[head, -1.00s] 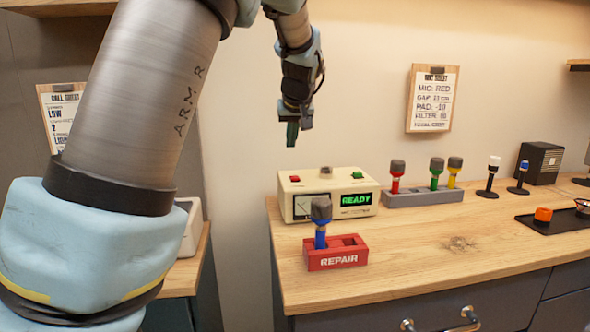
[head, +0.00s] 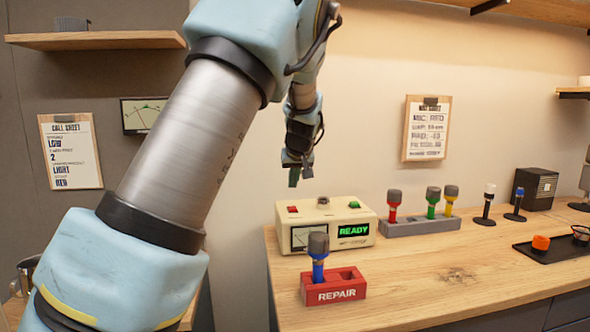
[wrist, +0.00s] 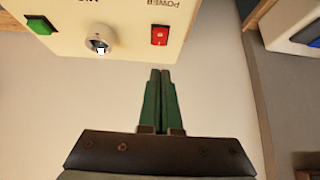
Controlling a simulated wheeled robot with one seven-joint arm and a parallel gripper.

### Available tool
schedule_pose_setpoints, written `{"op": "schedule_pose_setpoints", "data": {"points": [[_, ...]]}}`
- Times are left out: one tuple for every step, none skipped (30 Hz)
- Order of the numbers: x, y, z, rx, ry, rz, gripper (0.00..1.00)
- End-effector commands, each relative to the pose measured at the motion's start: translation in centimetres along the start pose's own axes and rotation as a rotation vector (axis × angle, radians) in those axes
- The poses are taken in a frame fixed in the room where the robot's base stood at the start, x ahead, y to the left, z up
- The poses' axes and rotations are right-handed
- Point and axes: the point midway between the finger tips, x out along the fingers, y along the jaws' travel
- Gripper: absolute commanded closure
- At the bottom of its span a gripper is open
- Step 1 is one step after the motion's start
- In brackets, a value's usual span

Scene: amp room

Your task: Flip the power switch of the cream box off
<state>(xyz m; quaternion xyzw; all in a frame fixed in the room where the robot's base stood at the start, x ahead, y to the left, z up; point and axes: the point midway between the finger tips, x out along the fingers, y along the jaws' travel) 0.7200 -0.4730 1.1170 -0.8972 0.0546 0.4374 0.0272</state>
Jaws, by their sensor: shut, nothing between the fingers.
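The cream box (head: 285,223) stands on the wooden counter against the wall, its green display reading READY. On its top are a red switch (head: 293,209), a round knob (head: 323,201) and a green switch (head: 354,205). In the wrist view the red switch (wrist: 160,36) sits beside the upside-down label POWER, with the knob (wrist: 100,40) and the green switch (wrist: 40,25) to its left. My gripper (head: 299,183) is above the box's left part, apart from it. Its green fingers (wrist: 161,72) are shut and empty, pointing near the red switch in the wrist view.
A red REPAIR block (head: 338,293) holding a blue microphone (head: 318,265) stands in front of the box. A grey rack (head: 420,227) with three coloured microphones stands to the right. A black tray (head: 555,252) lies farther right.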

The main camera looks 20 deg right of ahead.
Motion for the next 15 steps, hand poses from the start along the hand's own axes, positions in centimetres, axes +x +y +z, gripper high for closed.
{"op": "schedule_pose_setpoints", "data": {"points": [[1.0, -0.2, -0.1, -0.002, -0.004, -0.005, 1.00], [1.6, -0.2, -0.1, -0.002, -0.003, -0.004, 1.00], [2.4, -0.2, -0.1, -0.001, -0.004, -0.005, 1.00], [2.9, -0.2, -0.1, -0.001, -0.003, -0.004, 1.00], [3.5, -0.2, -0.1, -0.001, -0.003, -0.003, 1.00], [3.8, -0.1, 0.5, 0.000, -0.005, -0.002, 1.00], [4.1, -0.1, 0.9, 0.000, -0.004, -0.002, 1.00], [4.4, -0.1, 1.2, 0.000, -0.003, -0.002, 1.00], [4.8, -0.1, 1.6, 0.000, -0.004, -0.002, 1.00], [5.0, -0.1, 1.8, 0.000, -0.003, -0.002, 1.00], [5.2, -0.1, 2.0, 0.000, -0.002, -0.001, 1.00], [5.5, -0.1, 2.3, -0.001, -0.002, -0.001, 1.00], [5.6, -0.1, 2.4, -0.001, -0.002, -0.001, 1.00], [5.8, -0.1, 2.5, -0.001, -0.001, -0.001, 1.00], [5.9, -0.1, 2.7, -0.001, -0.001, -0.001, 1.00]]}}
